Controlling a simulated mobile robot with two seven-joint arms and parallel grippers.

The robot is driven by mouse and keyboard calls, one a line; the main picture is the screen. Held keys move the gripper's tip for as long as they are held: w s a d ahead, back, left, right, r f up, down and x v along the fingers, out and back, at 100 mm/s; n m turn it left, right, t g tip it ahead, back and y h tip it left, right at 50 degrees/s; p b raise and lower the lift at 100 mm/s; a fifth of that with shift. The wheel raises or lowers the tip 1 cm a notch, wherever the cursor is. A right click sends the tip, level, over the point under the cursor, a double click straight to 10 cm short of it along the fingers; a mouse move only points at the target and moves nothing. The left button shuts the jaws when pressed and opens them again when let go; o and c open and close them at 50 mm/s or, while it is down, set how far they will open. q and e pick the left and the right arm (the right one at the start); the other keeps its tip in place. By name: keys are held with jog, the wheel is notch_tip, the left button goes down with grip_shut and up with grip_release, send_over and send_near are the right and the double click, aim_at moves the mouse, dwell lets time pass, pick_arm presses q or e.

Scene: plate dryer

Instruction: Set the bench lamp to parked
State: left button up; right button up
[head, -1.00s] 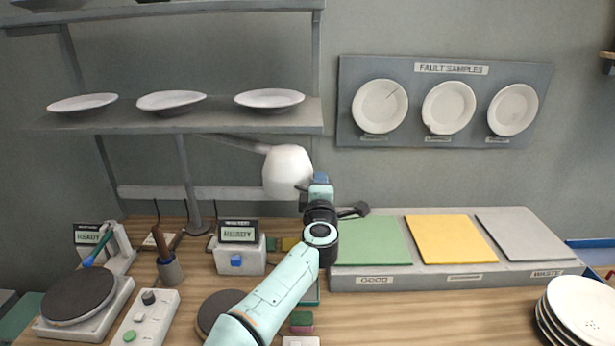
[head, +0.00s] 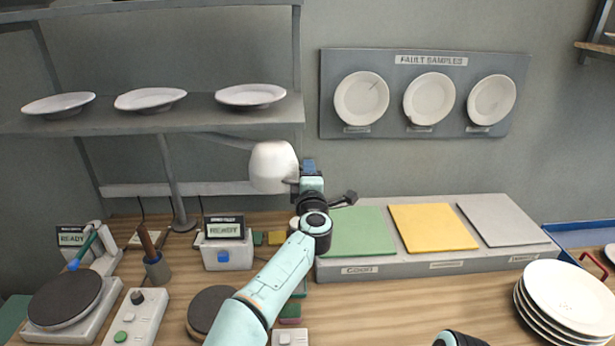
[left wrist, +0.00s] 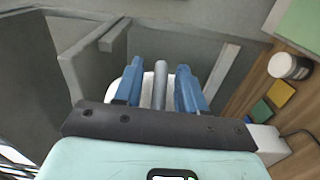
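The bench lamp has a white rounded shade (head: 273,167) on a grey arm and a grey post (head: 174,185) standing at the back left of the bench. My left gripper (head: 308,170) is at the right side of the shade. In the left wrist view, its two blue fingers (left wrist: 160,88) are apart, with a grey rod (left wrist: 160,82) between them and visible gaps on both sides. The white shade (left wrist: 150,84) shows behind the fingers. Contact with the rod cannot be told. My right gripper is not seen; a dark piece, probably of my right arm, shows at the bottom edge.
A shelf (head: 200,112) with plates hangs above the lamp. A dryer box reading READY (head: 224,245), hotplates and a switch box (head: 135,318) stand at left. A raised stand with green, yellow (head: 432,228) and grey mats is at right, with stacked plates (head: 570,300) in front.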

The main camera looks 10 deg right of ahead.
pick_arm(q)
jog(key=shift+s+a, duration=0.1)
jog(key=shift+s, duration=0.25)
jog(key=s+b, duration=0.7)
jog(key=s, duration=0.5)
jog(key=shift+s+a+f, duration=0.15)
jog(key=shift+s+a, duration=0.2)
jog(key=shift+a, duration=0.1)
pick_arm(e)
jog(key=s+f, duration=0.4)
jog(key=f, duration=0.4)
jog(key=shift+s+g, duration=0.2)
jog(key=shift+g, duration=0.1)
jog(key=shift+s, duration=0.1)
